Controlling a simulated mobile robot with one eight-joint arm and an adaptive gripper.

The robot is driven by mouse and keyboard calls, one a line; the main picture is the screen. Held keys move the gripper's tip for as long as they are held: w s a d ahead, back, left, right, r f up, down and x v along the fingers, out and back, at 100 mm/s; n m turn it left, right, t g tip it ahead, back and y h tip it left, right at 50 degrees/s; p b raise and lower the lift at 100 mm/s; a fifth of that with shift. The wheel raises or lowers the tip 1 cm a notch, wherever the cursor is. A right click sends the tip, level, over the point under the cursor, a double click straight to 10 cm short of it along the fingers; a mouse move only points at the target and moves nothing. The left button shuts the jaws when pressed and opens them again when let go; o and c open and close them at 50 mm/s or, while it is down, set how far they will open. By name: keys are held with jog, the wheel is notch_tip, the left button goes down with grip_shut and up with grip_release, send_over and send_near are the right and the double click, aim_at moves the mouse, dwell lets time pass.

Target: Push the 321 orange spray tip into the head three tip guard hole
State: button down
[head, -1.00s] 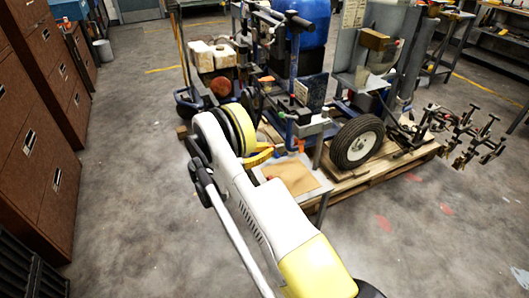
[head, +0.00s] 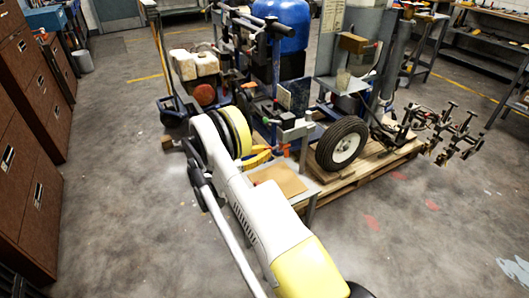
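The line striper (head: 288,90) stands on a wooden pallet, with a blue tank, a dark frame and a black-tyred wheel. A small orange piece (head: 285,150) shows low on its front; it is too small to tell whether it is the 321 spray tip, a guard or part of a head. My gripper (head: 268,154), with yellow fingers, is just left of this piece, above the rear edge of a tan board. My own arm hides much of the gripper, and whether its fingers touch or hold anything cannot be told. Head three and its tip guard hole cannot be made out.
The tan board (head: 278,180) lies on a small stand in front of the striper. The wheel (head: 342,143) and pallet (head: 370,173) are to the right. Brown cabinets (head: 30,150) line the left. The concrete floor (head: 110,200) between is clear.

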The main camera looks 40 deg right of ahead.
jog(key=shift+x, duration=2.05)
dwell(1.1)
jog(key=c, duration=1.1)
grip_release()
jog(key=shift+c, duration=0.2)
jog(key=v, duration=0.7)
